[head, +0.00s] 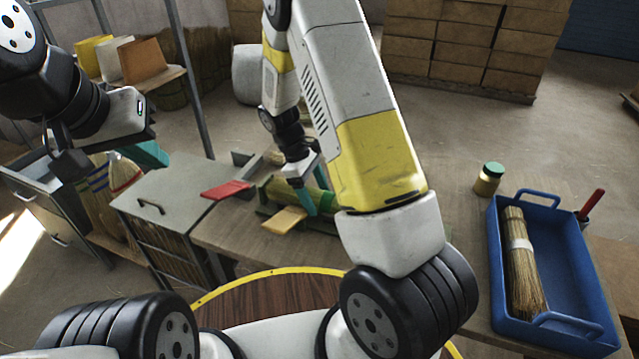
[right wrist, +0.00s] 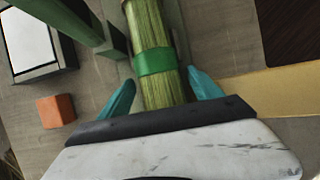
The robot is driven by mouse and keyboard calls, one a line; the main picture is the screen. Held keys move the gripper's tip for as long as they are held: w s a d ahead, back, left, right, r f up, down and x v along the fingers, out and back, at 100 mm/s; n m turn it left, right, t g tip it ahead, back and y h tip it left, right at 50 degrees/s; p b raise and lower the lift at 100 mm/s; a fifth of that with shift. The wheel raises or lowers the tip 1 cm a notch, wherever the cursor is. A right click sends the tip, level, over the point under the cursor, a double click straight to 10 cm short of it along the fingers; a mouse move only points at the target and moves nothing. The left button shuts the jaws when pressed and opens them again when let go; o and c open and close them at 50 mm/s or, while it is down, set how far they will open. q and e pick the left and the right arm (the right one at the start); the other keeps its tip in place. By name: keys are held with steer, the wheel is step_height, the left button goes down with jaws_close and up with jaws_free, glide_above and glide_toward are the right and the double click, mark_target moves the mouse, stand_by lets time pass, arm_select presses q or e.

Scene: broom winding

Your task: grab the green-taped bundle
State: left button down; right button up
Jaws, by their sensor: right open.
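The green-taped bundle (right wrist: 148,30) is a sheaf of greenish straw with a green tape band (right wrist: 155,61) around it. In the right wrist view it runs down from the top middle. My right gripper (right wrist: 162,92) is open, with one teal finger on each side of the bundle just below the tape. I cannot tell whether the fingers touch it. In the head view my right gripper (head: 306,199) is low over the workbench, and my arm partly hides that area. My left gripper (head: 148,154) is raised at the left, away from the bundle; its jaw opening is not clear.
A blue tray (head: 500,275) at the right holds a straw bundle with a pale band (head: 522,262). A jar with a green lid (head: 488,178) stands near it. A red-handled piece (head: 226,190) and a tan wooden piece (head: 285,219) lie by my right gripper. An orange block (right wrist: 55,111) lies left of the bundle.

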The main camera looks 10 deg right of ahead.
steer(key=shift+s+d+f, duration=0.1)
steer(key=shift+f, duration=0.2)
jaws_close()
steer(key=shift+r, duration=0.15)
